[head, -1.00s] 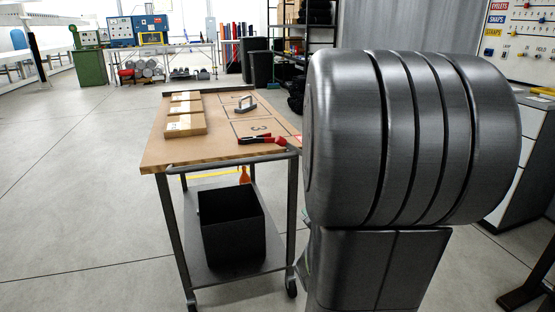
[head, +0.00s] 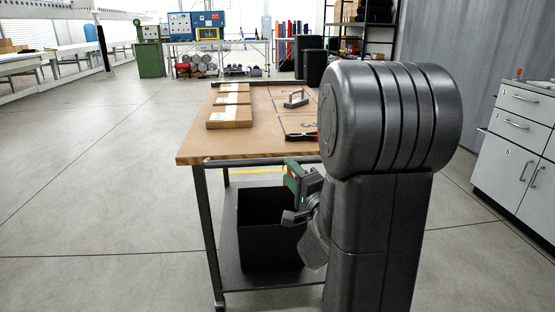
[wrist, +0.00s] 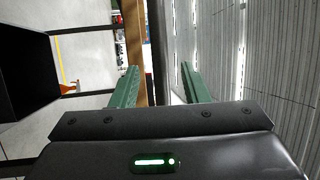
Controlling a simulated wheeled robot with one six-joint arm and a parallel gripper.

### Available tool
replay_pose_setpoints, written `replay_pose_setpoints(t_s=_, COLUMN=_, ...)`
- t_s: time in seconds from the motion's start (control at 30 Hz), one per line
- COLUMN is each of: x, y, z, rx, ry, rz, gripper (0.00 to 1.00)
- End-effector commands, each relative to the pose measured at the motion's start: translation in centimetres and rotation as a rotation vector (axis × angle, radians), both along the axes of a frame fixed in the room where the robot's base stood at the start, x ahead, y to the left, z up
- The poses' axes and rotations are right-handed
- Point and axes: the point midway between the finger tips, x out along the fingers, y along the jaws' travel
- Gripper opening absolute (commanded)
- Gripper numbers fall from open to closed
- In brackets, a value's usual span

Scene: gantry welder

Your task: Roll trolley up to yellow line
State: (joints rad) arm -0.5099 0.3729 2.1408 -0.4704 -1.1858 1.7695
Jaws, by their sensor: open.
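The trolley (head: 190,157) has a wooden top, a dark metal frame and a lower shelf. Its grey handle bar (head: 240,161) runs along the near edge. A yellow line (head: 245,171) shows on the floor behind the bin, beyond the trolley's near legs, and also in the wrist view (wrist: 58,48). My gripper (head: 292,190) is at the right part of the near edge, at handle height or just below. In the wrist view its green fingers (wrist: 158,75) are apart, with the dark grey bar (wrist: 159,45) lined up between them. My arm hides the trolley's right side.
Flat boxes (head: 230,115), a grey handle-shaped part (head: 296,98) and a red-and-black tool (head: 301,136) lie on top. A black bin (head: 270,230) stands on the lower shelf. Grey drawers (head: 515,145) stand at right. Floor at left is clear; a workbench (head: 215,47) stands far back.

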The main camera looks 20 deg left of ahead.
Motion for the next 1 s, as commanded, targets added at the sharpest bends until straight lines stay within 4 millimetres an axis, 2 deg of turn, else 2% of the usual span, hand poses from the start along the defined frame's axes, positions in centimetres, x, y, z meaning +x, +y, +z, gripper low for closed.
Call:
replay_pose_setpoints(t_s=0.1, x=1.4, y=2.2, z=0.4, rx=0.001, ry=-0.001, rz=0.002, gripper=0.41)
replay_pose_setpoints(t_s=0.33, x=3.5, y=5.0, z=1.1, rx=0.000, ry=-0.001, rz=0.000, gripper=0.41)
replay_pose_setpoints(t_s=0.5, x=4.2, y=5.8, z=1.3, rx=-0.001, ry=0.000, rz=-0.001, gripper=0.41)
replay_pose_setpoints(t_s=0.77, x=4.3, y=5.9, z=1.3, rx=-0.001, ry=0.000, rz=-0.002, gripper=0.41)
replay_pose_setpoints(t_s=0.8, x=4.3, y=5.9, z=1.3, rx=-0.001, ry=0.000, rz=-0.002, gripper=0.40)
replay_pose_setpoints(t_s=1.0, x=4.3, y=5.9, z=1.3, rx=-0.001, ry=0.000, rz=-0.002, gripper=0.00)
